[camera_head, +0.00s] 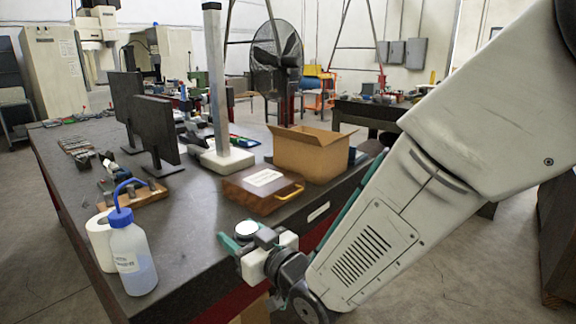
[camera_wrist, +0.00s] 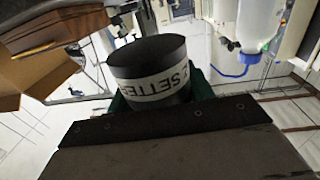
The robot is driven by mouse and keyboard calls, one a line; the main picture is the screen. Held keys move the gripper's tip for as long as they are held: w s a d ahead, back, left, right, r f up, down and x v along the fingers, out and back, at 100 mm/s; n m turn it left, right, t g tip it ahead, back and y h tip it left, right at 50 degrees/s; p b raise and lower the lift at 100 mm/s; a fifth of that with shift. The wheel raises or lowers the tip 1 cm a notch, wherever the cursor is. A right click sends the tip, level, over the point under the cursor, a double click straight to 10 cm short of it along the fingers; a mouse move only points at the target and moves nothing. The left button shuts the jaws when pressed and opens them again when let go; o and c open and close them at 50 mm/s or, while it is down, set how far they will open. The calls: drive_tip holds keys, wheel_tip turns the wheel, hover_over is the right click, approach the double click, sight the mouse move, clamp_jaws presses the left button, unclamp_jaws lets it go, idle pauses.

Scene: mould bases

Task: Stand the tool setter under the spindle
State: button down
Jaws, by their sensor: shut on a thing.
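The tool setter is a short black cylinder (camera_wrist: 150,55) with a white band lettered "SETTER" in the wrist view. My gripper (camera_wrist: 160,95) is shut on it, with green finger parts showing beside and below it. The setter's lower part is hidden there. A grey upright post (camera_head: 216,75) on a pale base stands on the bench beyond my gripper. I cannot tell which part in view is the spindle.
The dark workbench (camera_head: 190,215) has a brown case (camera_head: 262,190) and an open cardboard box (camera_head: 312,155) beyond my gripper. A wash bottle (camera_head: 134,255) and white roll (camera_head: 101,240) stand at the near left. Two black panels (camera_head: 155,130) stand left of the post.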

drive_tip(key=w+d+f+m+t+h, duration=0.25)
drive_tip(key=w+d+f, duration=0.25)
drive_tip(key=d, duration=0.4)
drive_tip(key=w+d+f+m+t+h, duration=0.15)
drive_tip(key=w+d+f+h, duration=0.3)
drive_tip(key=d, duration=0.55)
drive_tip(key=w+d+f+m+t+h, duration=0.25)
drive_tip(key=w+d+f, duration=0.35)
drive_tip(key=d, duration=0.3)
drive_tip(key=d+f+m+h, duration=0.3)
drive_tip(key=d+f+h, duration=0.1)
drive_tip(key=d, duration=0.6)
drive_tip(key=s+f, duration=0.5)
drive_tip(key=f, duration=0.2)
drive_tip(key=shift+s+f+g, duration=0.15)
drive_tip(key=shift+s+g, duration=0.15)
drive_tip(key=shift+g, duration=0.05)
drive_tip(key=shift+a, duration=0.1)
